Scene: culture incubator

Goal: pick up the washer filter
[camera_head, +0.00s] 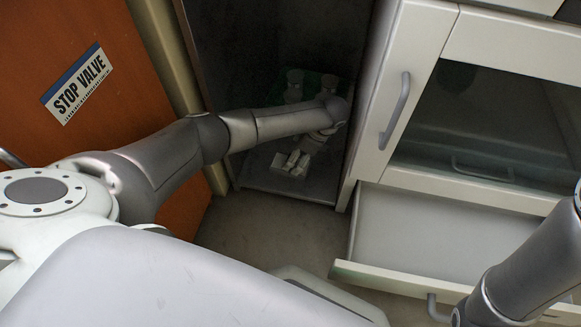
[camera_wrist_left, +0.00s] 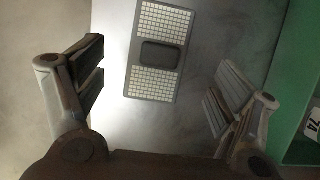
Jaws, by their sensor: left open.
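The washer filter (camera_wrist_left: 158,54) is a flat grey rectangular frame with two white grid panels and a dark block between them. In the left wrist view it lies on a pale grey surface, beyond and between the spread fingers. My left gripper (camera_wrist_left: 160,78) is open, with nothing between its fingers. In the head view my left arm reaches into the open cabinet, and the gripper (camera_head: 293,161) is low near the cabinet's front edge. The filter is hard to make out there. My right arm shows at the lower right, but its gripper is out of frame.
The open cabinet (camera_head: 262,178) has dark side walls. Two rounded grey items (camera_head: 294,84) stand on green at its back. A green object (camera_wrist_left: 296,95) is at the right in the wrist view. A white cabinet door (camera_head: 420,60) and open drawer (camera_head: 420,235) are at right.

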